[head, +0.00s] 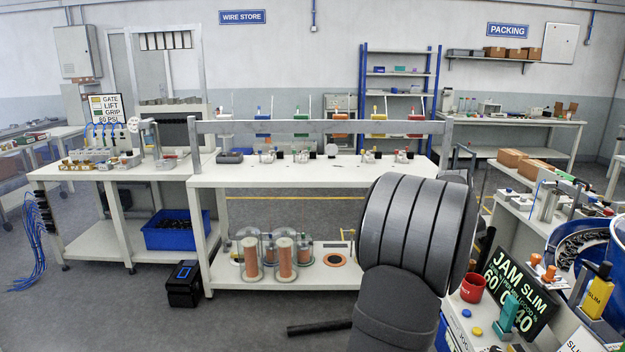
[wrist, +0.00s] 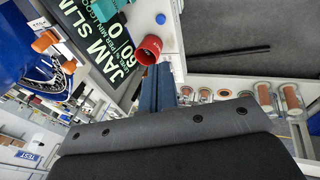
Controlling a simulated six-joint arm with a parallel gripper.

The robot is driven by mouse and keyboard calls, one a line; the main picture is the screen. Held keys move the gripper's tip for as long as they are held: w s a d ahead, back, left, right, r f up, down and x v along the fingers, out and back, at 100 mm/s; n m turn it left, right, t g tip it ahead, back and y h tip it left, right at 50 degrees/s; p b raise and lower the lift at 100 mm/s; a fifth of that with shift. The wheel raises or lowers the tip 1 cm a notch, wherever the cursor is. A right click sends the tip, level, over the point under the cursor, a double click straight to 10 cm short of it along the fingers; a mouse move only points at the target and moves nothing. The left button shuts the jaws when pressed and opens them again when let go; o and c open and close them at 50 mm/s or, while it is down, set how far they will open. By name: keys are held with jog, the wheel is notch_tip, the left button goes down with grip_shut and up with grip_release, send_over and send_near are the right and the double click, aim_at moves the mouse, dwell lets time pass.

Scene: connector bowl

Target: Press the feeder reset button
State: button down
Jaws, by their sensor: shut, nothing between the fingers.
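A blue round button (head: 466,313) and a yellow round button (head: 477,331) sit on the white bench top at the lower right of the head view. The blue button also shows at the top of the wrist view (wrist: 160,19). I cannot read which is the feeder reset. A red cup-shaped part with white lettering (head: 472,288) stands beside them, and also shows in the wrist view (wrist: 149,48). My gripper (wrist: 158,74) is shut and empty, its dark blue fingers close to the red part in the picture. In the head view my arm hides the gripper.
A "JAM SLIM" display (head: 519,288) stands beside the red part. Copper spools (head: 304,250) stand on the middle bench's lower shelf.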

dwell(0.6)
jog(key=w+d+f+m+t, duration=0.3)
jog(key=d+f+m+t, duration=0.3)
jog(key=f+m, duration=0.5)
jog(key=d+m, duration=0.2)
jog(key=m, duration=0.1)
jog(key=shift+w+d, duration=0.15)
jog(key=shift+w, duration=0.1)
send_over(466, 316)
jog(key=shift+f, duration=4.4)
jog(key=shift+f, duration=0.1)
jog(key=shift+f, duration=0.35)
